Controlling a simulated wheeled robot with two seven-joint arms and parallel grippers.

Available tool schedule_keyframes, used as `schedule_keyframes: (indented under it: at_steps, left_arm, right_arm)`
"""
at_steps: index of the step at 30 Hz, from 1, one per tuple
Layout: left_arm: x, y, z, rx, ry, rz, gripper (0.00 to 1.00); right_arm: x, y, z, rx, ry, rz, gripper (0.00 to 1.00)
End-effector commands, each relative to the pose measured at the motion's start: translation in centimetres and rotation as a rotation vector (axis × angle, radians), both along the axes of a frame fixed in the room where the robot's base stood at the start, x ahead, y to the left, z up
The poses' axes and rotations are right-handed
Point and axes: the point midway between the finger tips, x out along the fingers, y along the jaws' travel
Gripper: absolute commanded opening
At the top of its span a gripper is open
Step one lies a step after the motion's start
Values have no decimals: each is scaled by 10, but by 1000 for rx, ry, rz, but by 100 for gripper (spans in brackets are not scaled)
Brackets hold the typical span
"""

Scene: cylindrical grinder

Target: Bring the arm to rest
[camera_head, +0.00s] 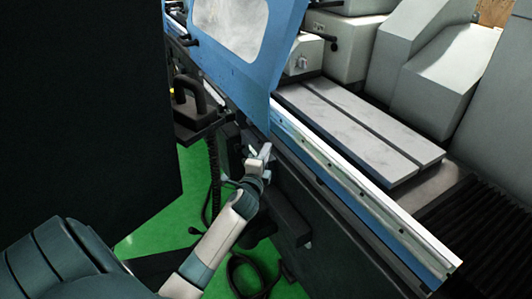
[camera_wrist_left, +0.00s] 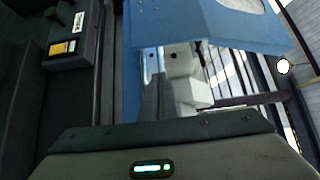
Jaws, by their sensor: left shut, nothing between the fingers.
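My left arm comes in from the lower left in the head view. Its gripper (camera_head: 262,154) is shut and empty, in front of the machine's dark front side, just below the lower corner of the blue door (camera_head: 240,60). Whether it touches the machine I cannot tell. In the left wrist view, my pale gripper (camera_wrist_left: 188,85) shows in the middle with the blue door (camera_wrist_left: 215,25) behind and above it. My right gripper is in neither view.
The grinder's grey table (camera_head: 360,130) and its front rail (camera_head: 350,190) lie to the right of the gripper. A dark handle unit (camera_head: 190,100) stands to the left. A black cable (camera_head: 245,272) lies on the green floor (camera_head: 190,200). A large dark panel (camera_head: 85,110) fills the left.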

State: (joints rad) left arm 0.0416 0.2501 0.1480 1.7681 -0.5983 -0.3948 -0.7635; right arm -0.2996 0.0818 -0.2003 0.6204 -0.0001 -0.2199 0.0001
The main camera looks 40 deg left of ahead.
Motion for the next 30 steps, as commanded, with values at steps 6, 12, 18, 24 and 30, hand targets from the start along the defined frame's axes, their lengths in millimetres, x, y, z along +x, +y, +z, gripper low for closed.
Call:
schedule_keyframes:
  at_steps: [6, 12, 18, 24, 30]
  left_arm:
    - [0, 0, 0, 0, 0, 0, 0]
    - [0, 0, 0, 0, 0, 0, 0]
    - [0, -1, -5, -6, 5, -1, 0]
    - [-3, -8, -49, -74, 55, -14, 0]
    - [-19, -28, -147, -230, 166, -29, 0]
  right_arm:
    - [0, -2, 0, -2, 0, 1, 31]
    - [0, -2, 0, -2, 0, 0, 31]
    - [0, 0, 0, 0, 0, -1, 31]
    - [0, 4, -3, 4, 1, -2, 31]
    - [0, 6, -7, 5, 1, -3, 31]
